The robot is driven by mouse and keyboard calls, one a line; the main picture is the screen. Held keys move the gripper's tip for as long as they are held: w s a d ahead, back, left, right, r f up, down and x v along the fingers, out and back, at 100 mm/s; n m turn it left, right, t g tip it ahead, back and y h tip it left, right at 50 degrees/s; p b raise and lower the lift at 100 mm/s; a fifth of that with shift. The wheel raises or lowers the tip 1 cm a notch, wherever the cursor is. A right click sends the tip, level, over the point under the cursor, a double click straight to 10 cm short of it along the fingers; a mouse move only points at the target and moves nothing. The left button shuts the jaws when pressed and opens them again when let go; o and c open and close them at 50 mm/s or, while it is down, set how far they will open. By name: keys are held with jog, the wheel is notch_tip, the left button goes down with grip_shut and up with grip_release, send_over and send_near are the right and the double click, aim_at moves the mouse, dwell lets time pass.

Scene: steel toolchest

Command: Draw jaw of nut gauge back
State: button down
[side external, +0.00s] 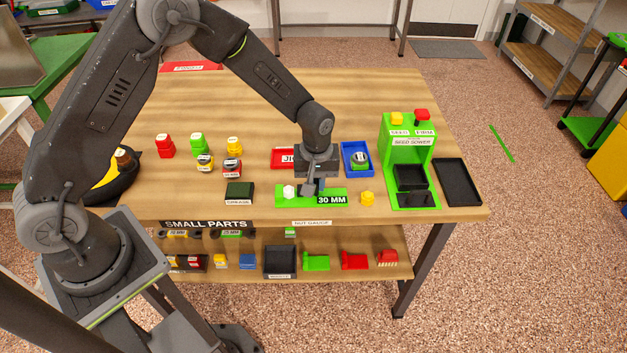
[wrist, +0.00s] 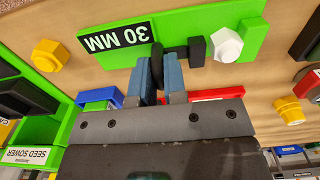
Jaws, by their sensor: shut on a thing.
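The nut gauge is a green block (side external: 283,203) with a black "30 MM" label, near the table's front edge; it also spans the top of the wrist view (wrist: 185,20). A white hex nut (wrist: 227,45) sits on its end, showing in the side view too (side external: 289,191). A black upright jaw (wrist: 197,50) stands beside the nut, with a small gap appearing between them. My gripper (wrist: 158,68) points down over the gauge, its blue fingers shut on a dark rounded piece (wrist: 157,62) that seems joined to the jaw. In the side view my gripper (side external: 314,190) hides most of the jaw.
A yellow nut (side external: 367,198) lies right of the gauge. The green seed sower (side external: 405,150) stands farther right, and a blue tray (side external: 345,165) and red tray (side external: 281,158) lie behind.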

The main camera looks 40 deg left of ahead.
jog(key=shift+w+d+r, duration=0.1)
jog(key=shift+w+d, duration=0.75)
jog(key=shift+d, duration=0.05)
jog(key=c, duration=1.4)
grip_release()
jog(key=shift+c, duration=0.2)
notch_tip(320, 180, up, 14)
